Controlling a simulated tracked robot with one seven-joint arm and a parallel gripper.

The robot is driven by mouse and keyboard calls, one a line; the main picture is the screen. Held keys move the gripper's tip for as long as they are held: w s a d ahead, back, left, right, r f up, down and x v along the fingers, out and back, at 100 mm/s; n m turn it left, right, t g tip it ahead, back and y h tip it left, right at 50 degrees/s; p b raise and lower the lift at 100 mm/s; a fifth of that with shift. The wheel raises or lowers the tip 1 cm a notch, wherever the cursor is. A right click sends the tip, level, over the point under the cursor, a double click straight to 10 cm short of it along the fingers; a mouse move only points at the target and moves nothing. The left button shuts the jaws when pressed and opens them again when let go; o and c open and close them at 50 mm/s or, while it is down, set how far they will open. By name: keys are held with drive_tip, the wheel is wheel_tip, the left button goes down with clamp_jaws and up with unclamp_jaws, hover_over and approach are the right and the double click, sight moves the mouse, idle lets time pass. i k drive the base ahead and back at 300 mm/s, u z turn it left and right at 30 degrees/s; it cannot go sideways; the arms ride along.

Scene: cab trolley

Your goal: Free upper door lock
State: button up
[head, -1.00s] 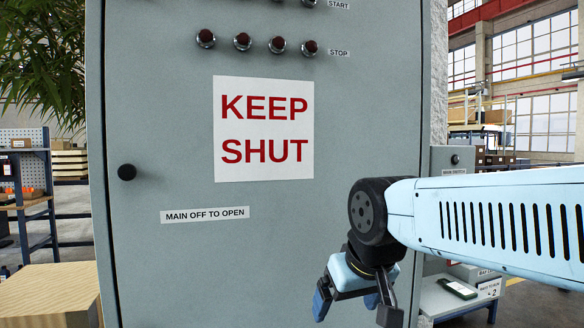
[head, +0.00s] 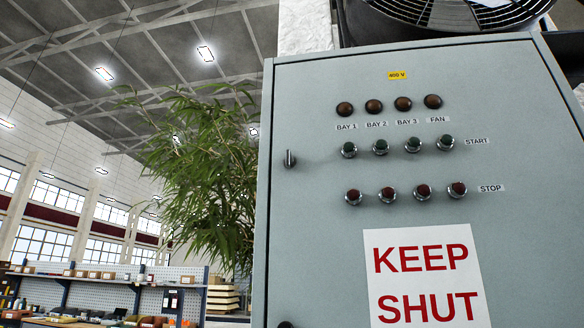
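A grey cabinet door (head: 340,260) fills the right side of the head view. The upper door lock (head: 289,159) is a small dark turn-piece with a lighter grip, near the door's left edge. Its grip looks roughly upright. Part of a second, dark knob (head: 286,324) shows lower on the same edge, cut off by the bottom of the picture. The door lies flush in its frame and looks shut. My gripper is out of view.
Indicator lamps (head: 374,106), green start buttons (head: 381,147) and red stop buttons (head: 388,194) stick out of the door. A KEEP SHUT sign (head: 425,275) is below. A leafy plant (head: 205,165) stands left of the cabinet. A round fan (head: 440,15) is above.

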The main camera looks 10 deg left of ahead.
sight(288, 162)
drive_tip(key=z, duration=1.5)
drive_tip(key=i, duration=0.2)
drive_tip(key=u, duration=2.65)
drive_tip(key=i, duration=0.55)
drive_tip(key=z, duration=0.15)
drive_tip(key=k, duration=0.3)
drive_tip(key=u, duration=0.15)
